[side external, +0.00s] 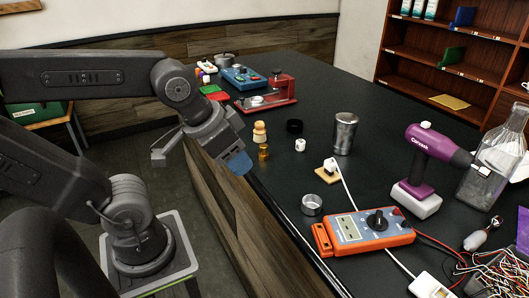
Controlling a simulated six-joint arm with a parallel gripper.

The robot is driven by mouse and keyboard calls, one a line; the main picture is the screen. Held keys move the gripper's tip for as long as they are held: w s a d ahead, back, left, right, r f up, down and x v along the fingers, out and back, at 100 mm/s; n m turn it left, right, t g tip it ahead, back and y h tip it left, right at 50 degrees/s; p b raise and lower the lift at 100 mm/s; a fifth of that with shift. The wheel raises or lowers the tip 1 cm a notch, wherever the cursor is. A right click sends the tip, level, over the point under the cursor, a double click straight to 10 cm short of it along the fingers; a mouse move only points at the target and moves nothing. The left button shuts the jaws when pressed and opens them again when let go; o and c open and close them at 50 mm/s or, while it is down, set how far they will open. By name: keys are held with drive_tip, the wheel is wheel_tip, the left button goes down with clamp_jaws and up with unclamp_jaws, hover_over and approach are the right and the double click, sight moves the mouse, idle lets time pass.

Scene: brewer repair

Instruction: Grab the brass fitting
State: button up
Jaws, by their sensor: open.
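The brass fitting (263,152) is a small gold-brown piece standing on the black table near its left edge. A cork-like tan piece (259,132) stands just behind it. My gripper (193,157) is open and empty, to the left of the fitting and beside the table's edge. One finger points left over the floor side, and the other side is near the edge. The gripper and the fitting are apart.
A white cube (300,145), a black ring (294,126) and a metal canister (345,133) stand right of the fitting. An orange multimeter (362,232) and a purple drill (427,165) are farther right. A red press (268,93) stands behind.

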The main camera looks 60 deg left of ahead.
drive_tip(key=shift+o, duration=0.5)
drive_tip(key=shift+o, duration=0.8)
drive_tip(key=n+g+y, duration=0.1)
drive_tip(key=n+g, duration=0.5)
drive_tip(key=n, duration=1.2)
hover_over(264, 145)
drive_tip(key=d, duration=0.1)
wheel_tip(264, 145, down, 9)
drive_tip(key=shift+w+f, duration=0.15)
drive_tip(key=shift+f, duration=0.05)
drive_tip(key=shift+s+a+f, duration=0.1)
drive_tip(key=shift+a+f, duration=0.05)
drive_tip(key=shift+f, duration=0.85)
drive_tip(key=shift+s+a+f, duration=0.1)
drive_tip(key=shift+a+f, duration=0.05)
drive_tip(key=shift+f, duration=0.8)
drive_tip(key=shift+s+a+f, duration=0.1)
drive_tip(key=shift+a+f, duration=0.05)
drive_tip(key=shift+f, duration=0.85)
